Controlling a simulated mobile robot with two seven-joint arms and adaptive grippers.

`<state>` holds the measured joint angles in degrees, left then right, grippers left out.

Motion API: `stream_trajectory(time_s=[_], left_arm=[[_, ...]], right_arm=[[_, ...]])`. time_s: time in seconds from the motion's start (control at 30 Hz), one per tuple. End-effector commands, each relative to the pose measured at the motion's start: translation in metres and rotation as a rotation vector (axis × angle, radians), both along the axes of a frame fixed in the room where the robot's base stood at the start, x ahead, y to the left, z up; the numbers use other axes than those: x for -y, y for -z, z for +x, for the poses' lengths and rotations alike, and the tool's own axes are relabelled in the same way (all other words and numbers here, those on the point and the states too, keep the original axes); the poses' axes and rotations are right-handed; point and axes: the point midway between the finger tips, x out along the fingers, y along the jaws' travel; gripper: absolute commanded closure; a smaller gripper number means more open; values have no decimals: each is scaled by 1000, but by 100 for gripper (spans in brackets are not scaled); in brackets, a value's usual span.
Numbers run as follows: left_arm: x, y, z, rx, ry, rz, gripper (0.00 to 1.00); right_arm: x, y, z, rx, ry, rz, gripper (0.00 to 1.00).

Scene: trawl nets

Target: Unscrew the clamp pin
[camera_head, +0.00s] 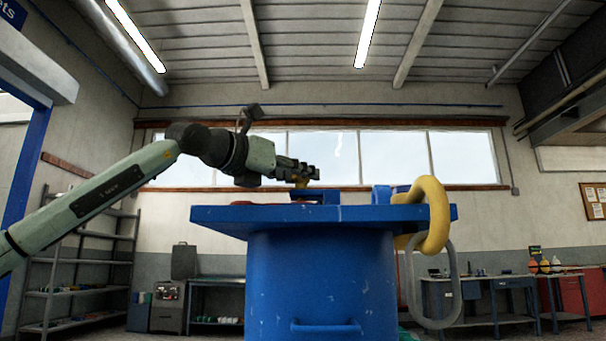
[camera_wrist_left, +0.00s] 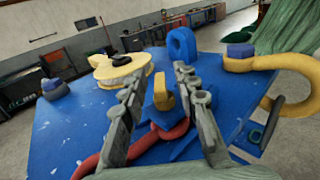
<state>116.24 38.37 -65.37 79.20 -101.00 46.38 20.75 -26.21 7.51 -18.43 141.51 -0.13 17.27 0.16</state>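The clamp pin appears to be the upright yellow piece (camera_wrist_left: 162,94) standing on a blue clamp block on the blue table top (camera_wrist_left: 70,130). In the head view a small yellow part (camera_head: 300,183) shows just under my left fingertips, above a blue block (camera_head: 316,196). My left gripper (camera_head: 302,170) reaches in level from the left over the table. In the left wrist view its two grey fingers (camera_wrist_left: 159,78) are spread apart, one on each side of the yellow piece, with visible gaps. My right gripper is in neither view.
A red ring or link (camera_wrist_left: 100,160) lies by the block. A yellow sheave (camera_wrist_left: 122,70), a blue lug (camera_wrist_left: 182,46) and a yellow shackle (camera_wrist_left: 293,78) sit around the table top. In the head view a yellow ring (camera_head: 436,215) and a grey ring hang at its right edge.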

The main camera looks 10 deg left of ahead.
Motion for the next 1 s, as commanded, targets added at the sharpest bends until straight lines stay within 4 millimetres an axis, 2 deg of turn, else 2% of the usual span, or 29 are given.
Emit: stream_trajectory(time_s=[0.13,0.37,0.63,1.0], left_arm=[[5,0,8,-1,-1,1,70],[5,1,8,0,-1,0,70],[5,1,8,-1,-1,1,100],[5,2,8,0,-12,2,100]], right_arm=[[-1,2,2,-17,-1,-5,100],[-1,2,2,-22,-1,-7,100],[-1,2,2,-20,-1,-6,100],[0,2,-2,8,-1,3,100]])
